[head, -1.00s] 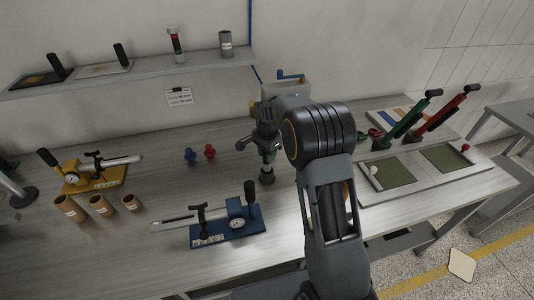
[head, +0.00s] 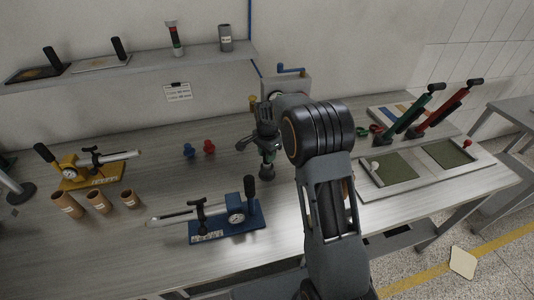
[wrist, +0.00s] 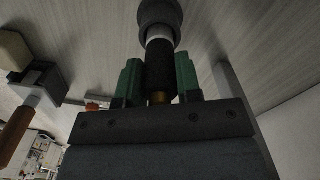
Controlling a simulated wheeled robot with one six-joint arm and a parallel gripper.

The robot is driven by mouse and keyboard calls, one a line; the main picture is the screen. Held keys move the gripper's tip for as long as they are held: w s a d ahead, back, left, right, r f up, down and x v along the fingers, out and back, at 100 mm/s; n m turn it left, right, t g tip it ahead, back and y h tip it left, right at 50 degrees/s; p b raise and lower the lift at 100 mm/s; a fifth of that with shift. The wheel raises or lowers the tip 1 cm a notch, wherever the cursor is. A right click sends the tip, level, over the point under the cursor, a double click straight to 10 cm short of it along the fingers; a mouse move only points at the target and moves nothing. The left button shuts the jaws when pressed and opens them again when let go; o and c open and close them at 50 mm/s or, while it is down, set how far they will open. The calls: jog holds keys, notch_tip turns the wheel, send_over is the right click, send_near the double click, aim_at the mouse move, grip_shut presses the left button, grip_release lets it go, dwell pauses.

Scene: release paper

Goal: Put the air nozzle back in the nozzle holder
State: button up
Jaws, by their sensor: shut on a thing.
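My gripper (head: 267,152) points down over the middle of the table. In the wrist view its green fingers (wrist: 158,82) are shut on the air nozzle (wrist: 160,65), which has a black body, a brass end and a pale grey section. A wider dark grey round piece (wrist: 160,12) shows at the nozzle's far end. In the head view a dark round piece (head: 268,173) shows just below the fingers. I cannot tell whether it is part of the nozzle or the nozzle holder. No other nozzle holder can be made out with certainty.
A blue jig (head: 228,230) lies in front on the table (head: 130,250). Blue (head: 188,150) and red (head: 209,147) pegs stand to the left. A grey machine with a blue crank (head: 291,70) stands behind. A framed tray (head: 435,176) and upright-handled tools lie right.

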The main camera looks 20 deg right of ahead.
jog(key=shift+f+b, duration=0.55)
jog(key=shift+f, duration=0.35)
jog(key=o, duration=1.1)
jog(key=shift+c, duration=0.2)
notch_tip(320, 180, up, 14)
jog(key=shift+f+b, duration=0.1)
jog(key=shift+b, duration=0.4)
